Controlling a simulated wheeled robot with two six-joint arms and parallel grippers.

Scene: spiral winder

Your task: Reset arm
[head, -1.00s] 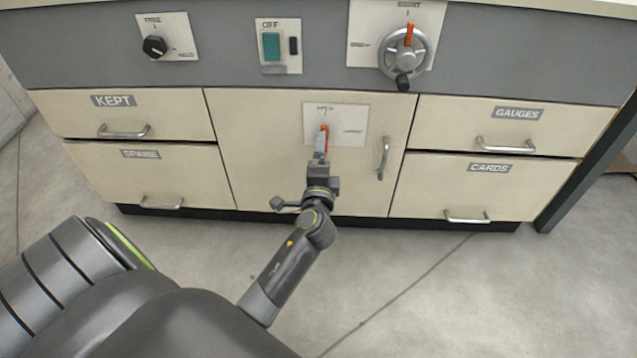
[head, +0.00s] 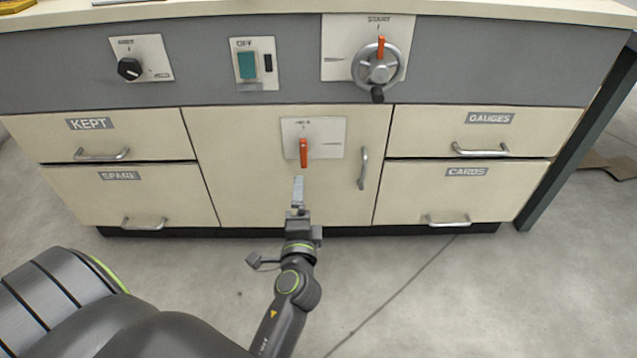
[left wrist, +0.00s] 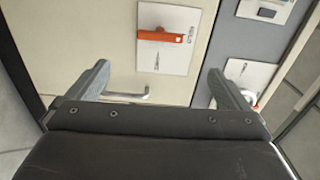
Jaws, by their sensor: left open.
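My left gripper (head: 298,188) is in front of the cabinet's middle door, just below an orange lever (head: 303,152) on a white plate (head: 327,128). The lever points down in the head view. In the left wrist view the gripper (left wrist: 160,88) is open with nothing between its fingers, and the orange lever (left wrist: 163,37) lies beyond them, apart from both. My right gripper is in neither view.
The door has a metal handle (head: 363,168) right of the lever. Above are a handwheel (head: 379,72), a teal switch (head: 247,66) and a black knob (head: 129,68). Labelled drawers flank the door, including KEPT (head: 160,137) and CARDS (head: 510,190). The floor (head: 450,290) in front is clear.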

